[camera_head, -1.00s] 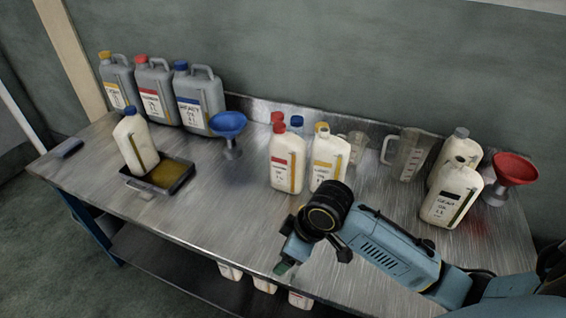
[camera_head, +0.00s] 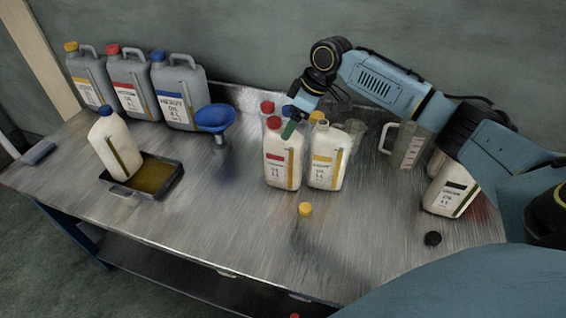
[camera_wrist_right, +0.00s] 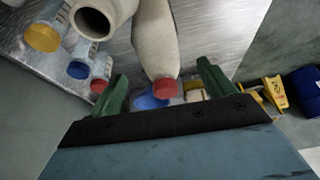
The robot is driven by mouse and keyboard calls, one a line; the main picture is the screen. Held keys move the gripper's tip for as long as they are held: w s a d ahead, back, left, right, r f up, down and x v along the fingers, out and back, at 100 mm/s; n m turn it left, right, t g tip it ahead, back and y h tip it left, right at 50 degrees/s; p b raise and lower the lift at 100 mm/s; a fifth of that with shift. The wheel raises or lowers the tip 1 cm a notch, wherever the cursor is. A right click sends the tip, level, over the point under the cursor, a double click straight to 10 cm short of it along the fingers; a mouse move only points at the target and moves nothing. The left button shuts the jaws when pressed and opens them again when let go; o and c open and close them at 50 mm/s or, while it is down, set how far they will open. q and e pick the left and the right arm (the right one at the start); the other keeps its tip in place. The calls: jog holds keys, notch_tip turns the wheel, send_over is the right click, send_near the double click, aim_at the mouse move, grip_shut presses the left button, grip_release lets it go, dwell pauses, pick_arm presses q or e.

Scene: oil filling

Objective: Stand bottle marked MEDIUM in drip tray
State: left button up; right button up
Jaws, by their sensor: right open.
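The small lettering is hard to read, so I cannot confirm which bottle says MEDIUM. A white bottle with a red label and red cap (camera_head: 283,165) stands at the table's middle. A yellow-label bottle without a cap (camera_head: 328,165) stands right beside it. My right gripper (camera_head: 291,130) is at the red-capped bottle's top. In the right wrist view its open fingers (camera_wrist_right: 163,88) lie on either side of the red cap (camera_wrist_right: 165,89), apart from it. The drip tray (camera_head: 178,180) is at the left, with a blue-capped white bottle (camera_head: 115,148) at its left end. My left gripper is out of view.
Slim bottles with red (camera_head: 267,107), blue and yellow caps stand close behind. A blue funnel (camera_head: 215,120) and large grey cans (camera_head: 180,95) are at the back left. A loose yellow cap (camera_head: 305,209) and a black cap (camera_head: 433,238) lie in front. The table between tray and bottles is clear.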

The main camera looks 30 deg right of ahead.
aim_at(284, 156)
jog(key=x, duration=0.8)
jog(key=shift+d+f, duration=0.1)
grip_shut()
jog(key=shift+r, duration=0.2)
dwell(0.4)
